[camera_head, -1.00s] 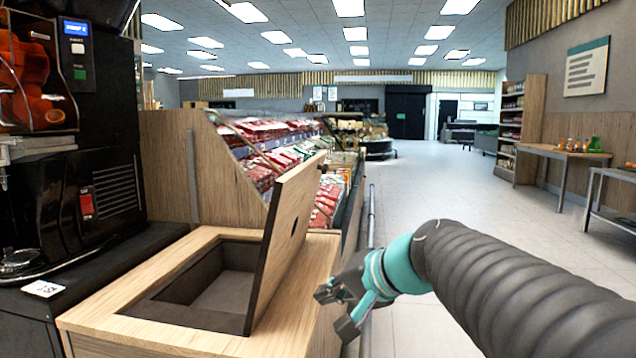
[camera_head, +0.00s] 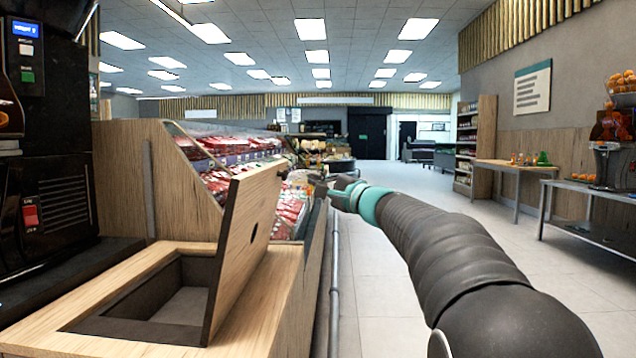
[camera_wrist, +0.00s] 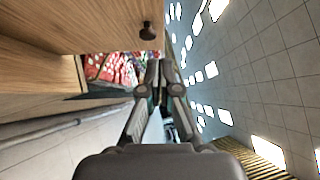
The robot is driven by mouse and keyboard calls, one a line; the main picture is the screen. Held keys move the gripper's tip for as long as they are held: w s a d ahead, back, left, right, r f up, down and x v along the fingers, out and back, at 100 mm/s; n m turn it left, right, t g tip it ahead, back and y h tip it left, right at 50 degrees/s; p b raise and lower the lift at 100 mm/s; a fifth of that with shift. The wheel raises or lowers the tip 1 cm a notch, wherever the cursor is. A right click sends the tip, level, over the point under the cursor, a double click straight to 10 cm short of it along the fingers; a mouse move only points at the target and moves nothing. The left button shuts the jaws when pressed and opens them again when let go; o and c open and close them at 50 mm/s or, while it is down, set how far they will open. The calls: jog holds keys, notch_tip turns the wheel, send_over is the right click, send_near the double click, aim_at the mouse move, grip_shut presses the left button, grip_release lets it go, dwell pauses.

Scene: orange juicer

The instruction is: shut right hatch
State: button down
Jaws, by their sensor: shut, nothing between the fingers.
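The right hatch (camera_head: 243,250) is a wooden lid with a dark edge and a small round hole. It stands raised, tilted to the right, over a dark recessed bin (camera_head: 183,305) in the wooden counter. My gripper (camera_head: 322,184) is shut and empty, to the right of the hatch's upper edge and apart from it. In the wrist view my gripper (camera_wrist: 161,72) points ahead, with a wooden panel carrying a dark knob (camera_wrist: 148,31) at its upper left; I take this panel to be the hatch.
The black juicer machine (camera_head: 48,150) stands at the left. A refrigerated shelf of red packages (camera_head: 225,150) is behind the hatch. A metal rail (camera_head: 334,270) runs along the counter's right side. The tiled aisle (camera_head: 400,195) to the right is open.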

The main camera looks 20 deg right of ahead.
aim_at(277, 167)
jog(key=x, duration=0.2)
jog(key=a+p+x, duration=0.1)
jog(key=x, duration=0.2)
jog(key=s+x, duration=0.1)
jog(key=x, duration=0.2)
jog(key=shift+w+a+r+p, duration=0.15)
jog(key=shift+a+r+p, duration=0.05)
jog(key=shift+a+p, duration=0.2)
jog(key=shift+w+a+r, duration=0.1)
jog(key=shift+w+a, duration=0.15)
jog(key=shift+a, duration=0.4)
